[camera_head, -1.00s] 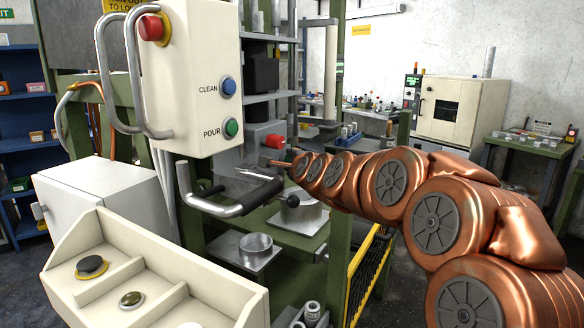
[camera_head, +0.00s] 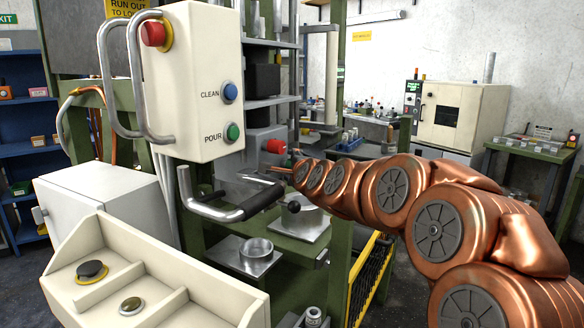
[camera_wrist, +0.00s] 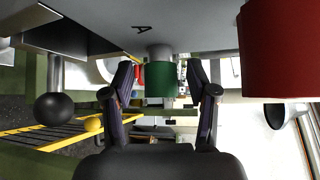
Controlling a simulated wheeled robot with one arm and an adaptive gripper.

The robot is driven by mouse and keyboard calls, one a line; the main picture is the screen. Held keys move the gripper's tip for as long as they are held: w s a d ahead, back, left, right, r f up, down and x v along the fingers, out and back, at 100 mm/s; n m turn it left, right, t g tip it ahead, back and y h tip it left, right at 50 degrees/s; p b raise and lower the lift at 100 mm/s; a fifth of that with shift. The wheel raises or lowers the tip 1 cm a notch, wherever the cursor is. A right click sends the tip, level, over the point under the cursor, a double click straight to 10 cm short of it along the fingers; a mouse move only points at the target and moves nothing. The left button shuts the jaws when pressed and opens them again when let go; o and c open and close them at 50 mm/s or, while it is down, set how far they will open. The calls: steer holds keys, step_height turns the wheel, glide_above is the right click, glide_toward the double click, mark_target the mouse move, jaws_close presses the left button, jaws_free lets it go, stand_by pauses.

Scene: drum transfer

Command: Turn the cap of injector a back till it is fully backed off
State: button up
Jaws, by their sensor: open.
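In the wrist view a green cylindrical cap (camera_wrist: 160,82) sits on a short pale stem below a grey body (camera_wrist: 195,22) marked with the letter A. My gripper (camera_wrist: 160,75) is open, with one dark finger on each side of the green cap. Gaps show between the fingers and the cap, so I see no contact. How far the cap is turned cannot be told. In the head view my arm reaches in behind the bent metal handle; the gripper and the green cap cannot be made out there.
A large red cylinder (camera_wrist: 283,48) hangs close on the right in the wrist view. A black ball knob (camera_wrist: 56,108) is at left. In the head view, the bent handle (camera_head: 235,208) and the control box (camera_head: 190,85) stand left of my arm. A yellow guard (camera_head: 370,270) is below.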

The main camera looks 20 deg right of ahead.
steer(key=v, duration=1.2)
stand_by(0.3)
